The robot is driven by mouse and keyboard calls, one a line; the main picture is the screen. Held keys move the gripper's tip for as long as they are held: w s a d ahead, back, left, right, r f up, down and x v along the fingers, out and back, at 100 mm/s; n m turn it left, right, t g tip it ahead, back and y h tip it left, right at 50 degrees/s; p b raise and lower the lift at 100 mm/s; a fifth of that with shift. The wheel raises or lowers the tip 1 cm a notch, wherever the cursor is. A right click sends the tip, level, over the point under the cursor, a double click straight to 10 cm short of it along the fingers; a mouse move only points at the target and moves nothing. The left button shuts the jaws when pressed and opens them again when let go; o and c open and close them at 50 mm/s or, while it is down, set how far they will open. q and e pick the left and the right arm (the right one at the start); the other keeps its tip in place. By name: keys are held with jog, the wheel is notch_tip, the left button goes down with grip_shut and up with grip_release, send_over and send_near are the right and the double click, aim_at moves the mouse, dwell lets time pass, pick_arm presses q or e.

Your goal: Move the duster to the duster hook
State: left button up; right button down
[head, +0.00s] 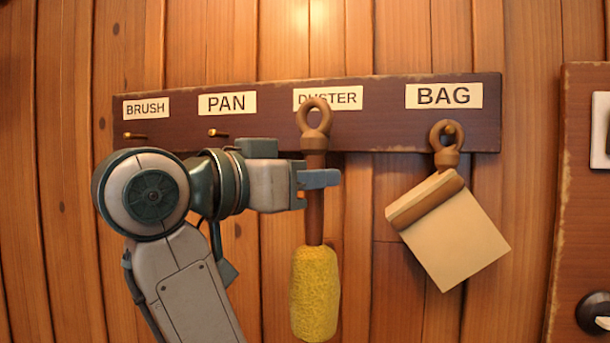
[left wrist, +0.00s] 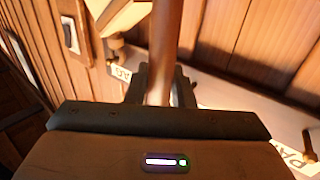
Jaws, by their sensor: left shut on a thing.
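The duster (head: 315,290) has a yellow fluffy head hanging down, a brown handle and a ring at the top. My left gripper (head: 318,180) is shut on the brown handle, below the ring. The ring is in front of the lower part of the DUSTER label (head: 345,98) on the dark hook board (head: 380,92). The duster hook itself is not visible, so I cannot tell whether the ring is around it. In the left wrist view the duster's handle (left wrist: 163,45) stands between the fingers. My right gripper is not in view.
Brass hooks under BRUSH (head: 135,136) and PAN (head: 218,133) are bare. Another dark panel (head: 565,200) is at the far right. The plank wall below the board's left part is behind my arm.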

pick_arm(q)
jog(key=shift+w+d+f, duration=0.15)
jog(key=shift+w, duration=0.8)
jog(key=shift+w+d, duration=0.1)
jog(key=shift+w, duration=0.55)
jog(key=shift+w+d+f+p, duration=0.1)
jog(key=shift+w+d+p, duration=0.1)
jog(key=shift+w, duration=0.45)
jog(key=shift+w+d+f+p, duration=0.1)
jog(key=shift+w+p, duration=0.1)
jog(key=shift+w, duration=0.4)
jog(key=shift+w+d, duration=0.15)
jog(key=shift+w, duration=0.7)
grip_shut()
jog(key=shift+w+d+f+b, duration=0.1)
jog(key=shift+w+f+b, duration=0.2)
jog(key=shift+w+f, duration=0.3)
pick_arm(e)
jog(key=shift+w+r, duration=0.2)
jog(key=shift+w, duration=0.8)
pick_arm(q)
jog(key=shift+w, duration=0.15)
jog(key=shift+r, duration=0.1)
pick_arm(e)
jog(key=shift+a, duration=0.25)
